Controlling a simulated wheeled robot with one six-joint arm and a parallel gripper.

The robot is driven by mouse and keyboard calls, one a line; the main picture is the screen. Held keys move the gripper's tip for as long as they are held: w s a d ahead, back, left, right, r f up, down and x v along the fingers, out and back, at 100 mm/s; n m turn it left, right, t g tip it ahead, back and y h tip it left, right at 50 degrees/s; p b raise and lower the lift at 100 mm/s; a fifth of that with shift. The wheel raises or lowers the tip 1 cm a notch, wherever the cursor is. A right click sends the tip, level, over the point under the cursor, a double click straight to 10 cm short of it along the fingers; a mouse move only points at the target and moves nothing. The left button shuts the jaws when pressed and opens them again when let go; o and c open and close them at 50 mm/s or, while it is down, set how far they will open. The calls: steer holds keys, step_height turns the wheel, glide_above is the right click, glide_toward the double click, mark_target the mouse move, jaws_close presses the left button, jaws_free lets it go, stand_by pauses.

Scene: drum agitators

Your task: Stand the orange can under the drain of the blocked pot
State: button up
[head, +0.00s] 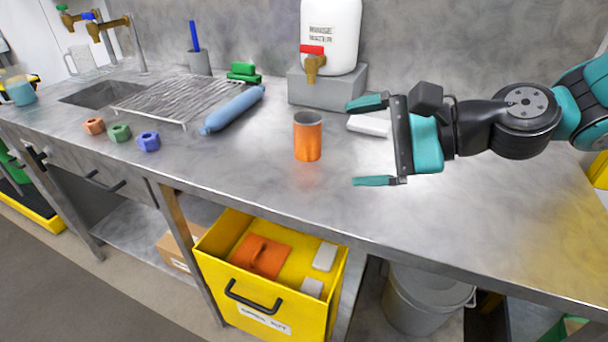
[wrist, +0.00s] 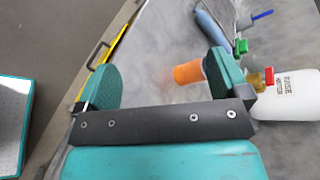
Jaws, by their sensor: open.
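The orange can (head: 308,138) stands upright and open-topped on the steel bench, in front of the grey block under the white jug. My gripper (head: 362,142) is open and empty, to the right of the can, with its fingers pointing left toward it. The can is apart from both fingers. In the wrist view the can (wrist: 188,73) shows just beyond the fingertips, partly covered by the right finger of my gripper (wrist: 160,80).
The white jug (head: 330,35) with a red-handled tap stands on a grey block (head: 325,88). A blue roll (head: 235,108), a wire rack (head: 175,97) and coloured nuts (head: 120,132) lie to the left. An open yellow drawer (head: 335,285) juts out below the bench front. The bench front centre is clear.

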steer(key=w+d+f+m+t+b, duration=0.1)
steer(key=w+f+m+t+b, duration=0.1)
steer(key=w+f+m, duration=0.1)
steer(key=w+d+f+m+t+b, duration=0.2)
steer(key=w+m, duration=0.1)
steer(key=m, duration=0.3)
steer(key=w+d+f+m+t+y+b, duration=0.1)
steer(key=w+f+m+t, duration=0.1)
steer(key=w+f+m, duration=0.1)
steer(key=shift+w+d+f+m+t+b, duration=0.3)
steer(key=shift+d+m+b, duration=0.1)
steer(key=shift+m, duration=0.5)
steer(key=shift+w+d+m+t, duration=0.15)
steer(key=shift+w+m+t, duration=0.2)
steer(key=shift+m, duration=0.15)
steer(key=p, duration=0.7)
glide_toward(320, 126)
steer(key=shift+w+a+r, duration=0.2)
steer(key=shift+a, duration=0.2)
steer(key=shift+w+a+r, duration=0.15)
steer(key=shift+w+a, duration=0.1)
steer(key=shift+a, duration=0.2)
steer(key=x, duration=0.1)
steer(key=p+x, duration=0.1)
steer(key=x, duration=0.2)
steer(key=shift+w+a+f, duration=0.2)
steer(key=shift+a+f, duration=0.05)
steer(key=shift+f, duration=0.05)
steer(key=shift+p+x, duration=1.2)
steer(key=shift+x, duration=1.95)
